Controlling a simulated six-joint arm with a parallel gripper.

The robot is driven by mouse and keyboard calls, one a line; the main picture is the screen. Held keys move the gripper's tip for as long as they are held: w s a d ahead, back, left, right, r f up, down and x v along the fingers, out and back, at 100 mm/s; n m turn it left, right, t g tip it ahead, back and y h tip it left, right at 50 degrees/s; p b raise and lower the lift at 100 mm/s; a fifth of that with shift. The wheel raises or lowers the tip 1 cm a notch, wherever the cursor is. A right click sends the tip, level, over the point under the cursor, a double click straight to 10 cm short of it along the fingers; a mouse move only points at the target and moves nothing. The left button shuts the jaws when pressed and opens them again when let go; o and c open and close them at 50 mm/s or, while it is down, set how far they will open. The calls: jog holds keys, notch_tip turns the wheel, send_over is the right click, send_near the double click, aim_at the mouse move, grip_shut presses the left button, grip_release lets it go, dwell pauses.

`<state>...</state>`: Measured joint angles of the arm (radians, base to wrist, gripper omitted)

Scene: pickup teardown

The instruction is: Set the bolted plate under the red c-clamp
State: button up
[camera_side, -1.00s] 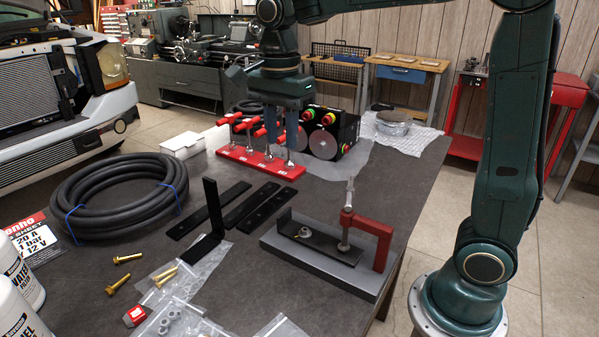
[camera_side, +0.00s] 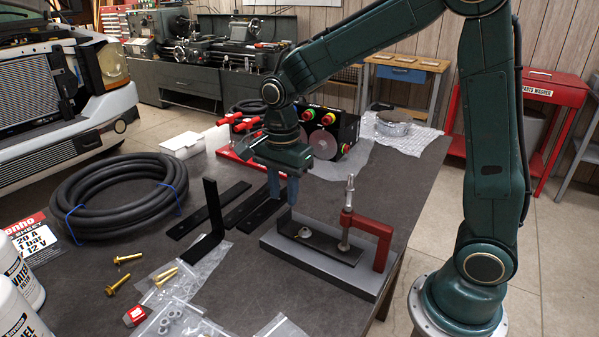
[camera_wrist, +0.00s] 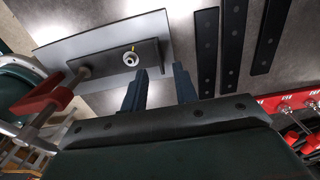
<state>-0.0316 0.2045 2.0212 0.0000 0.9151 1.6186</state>
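The bolted plate (camera_side: 322,245) is a black strip with an upright flange at its left end and a pale washer with a bolt on it. It lies on a grey base block (camera_side: 350,281). The red c-clamp (camera_side: 383,240) stands at the block's right end, its screw foot over the plate's right end; I cannot tell whether they touch. The wrist view shows the plate (camera_wrist: 108,60) and clamp (camera_wrist: 42,103). My gripper (camera_side: 283,198) points down above and just behind the plate's flange end. Its fingers (camera_wrist: 160,80) are apart, with nothing visibly held.
Flat black bars (camera_side: 245,213) lie behind and left of the block. A black angle bracket (camera_side: 210,225) stands at left. A red rack of tools (camera_side: 228,157), a black hose coil (camera_side: 118,198), and bags of hardware (camera_side: 175,315) share the table.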

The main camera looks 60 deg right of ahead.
aim_at(284, 212)
jog(key=shift+f, duration=3.15)
jog(key=shift+s+f, duration=0.1)
jog(key=shift+f, duration=0.25)
grip_shut()
